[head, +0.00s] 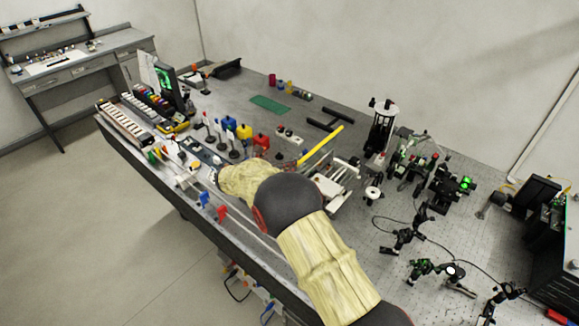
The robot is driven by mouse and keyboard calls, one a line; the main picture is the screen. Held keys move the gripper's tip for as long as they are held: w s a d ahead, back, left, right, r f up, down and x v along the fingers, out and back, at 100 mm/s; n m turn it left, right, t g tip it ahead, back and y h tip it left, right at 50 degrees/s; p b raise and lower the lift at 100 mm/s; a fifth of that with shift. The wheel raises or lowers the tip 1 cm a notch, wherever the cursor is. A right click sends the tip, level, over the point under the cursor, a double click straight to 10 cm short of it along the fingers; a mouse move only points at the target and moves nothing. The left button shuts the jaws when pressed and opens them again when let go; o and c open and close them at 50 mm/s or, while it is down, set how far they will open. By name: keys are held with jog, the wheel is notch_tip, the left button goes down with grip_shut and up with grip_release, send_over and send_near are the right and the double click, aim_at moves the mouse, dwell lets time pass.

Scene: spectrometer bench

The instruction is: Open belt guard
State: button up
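A slanted yellow bar (320,145) stands out near the middle of the bench, above and to the right of my arm. It may be the belt guard, but I cannot tell for sure. Just below it is a pale mechanism (338,178) with plates and rods, partly hidden by my arm. A small wheel-like part (373,193) stands to its right. My arm reaches from the lower right to the upper left, and its end lies near the bench's front edge, left of the yellow bar and apart from it. My gripper's fingers are not clearly visible.
Bottles and stands (232,130) crowd the bench left of the yellow bar. A black T-shaped part (326,122) lies just behind it. Optical mounts (415,160) and cables fill the right side. Bare bench (360,110) shows along the back.

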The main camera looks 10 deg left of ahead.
jog(key=shift+o, duration=1.1)
jog(key=shift+f, duration=0.1)
jog(key=v, duration=1.2)
